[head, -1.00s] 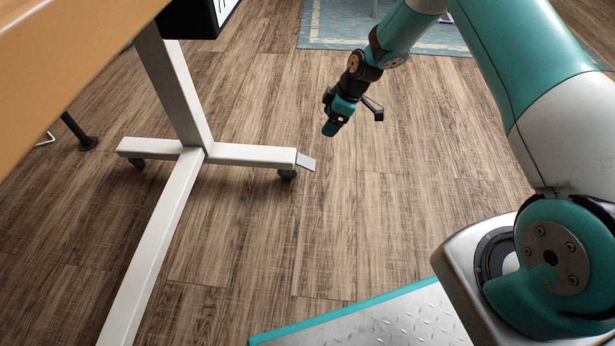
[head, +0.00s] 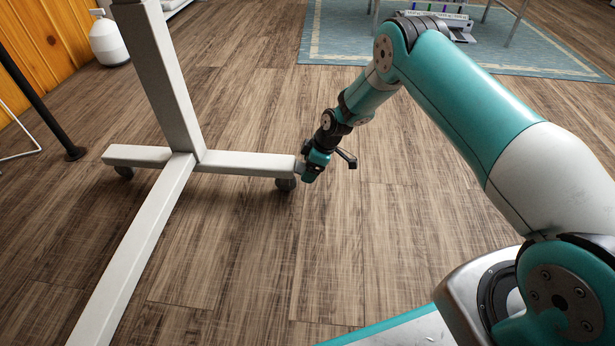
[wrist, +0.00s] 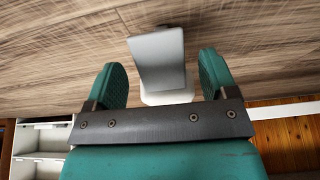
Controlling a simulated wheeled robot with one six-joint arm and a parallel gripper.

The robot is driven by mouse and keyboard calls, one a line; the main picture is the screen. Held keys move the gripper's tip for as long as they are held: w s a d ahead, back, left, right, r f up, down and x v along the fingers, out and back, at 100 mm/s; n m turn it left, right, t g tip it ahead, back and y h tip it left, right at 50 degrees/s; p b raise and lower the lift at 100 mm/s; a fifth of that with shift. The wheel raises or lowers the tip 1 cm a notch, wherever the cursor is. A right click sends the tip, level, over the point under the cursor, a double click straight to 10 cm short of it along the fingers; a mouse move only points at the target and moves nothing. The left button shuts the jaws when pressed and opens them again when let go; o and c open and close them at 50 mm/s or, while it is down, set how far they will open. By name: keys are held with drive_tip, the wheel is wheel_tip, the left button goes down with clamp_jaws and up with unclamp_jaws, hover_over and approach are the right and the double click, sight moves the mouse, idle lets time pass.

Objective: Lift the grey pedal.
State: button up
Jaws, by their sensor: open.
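The grey pedal (wrist: 158,60) is a flat plate at the end of the white leg foot (head: 245,162). In the wrist view it lies between my two teal fingers, with a gap on both sides. My gripper (wrist: 160,72) is open around it, and I see no contact. In the head view my gripper (head: 309,175) is at the foot's right end and hides most of the pedal. The foot's white end (wrist: 167,97) shows behind the pedal in the wrist view.
A caster (head: 286,184) sits under the foot's end, close to my gripper. The white upright (head: 165,80) and a long foot bar (head: 135,250) stand to the left. A blue rug (head: 340,40) lies at the back. The wooden floor to the right is clear.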

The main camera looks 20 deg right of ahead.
drive_tip(key=shift+w+a+f, duration=0.1)
drive_tip(key=shift+a+f, duration=0.15)
drive_tip(key=shift+f, duration=0.45)
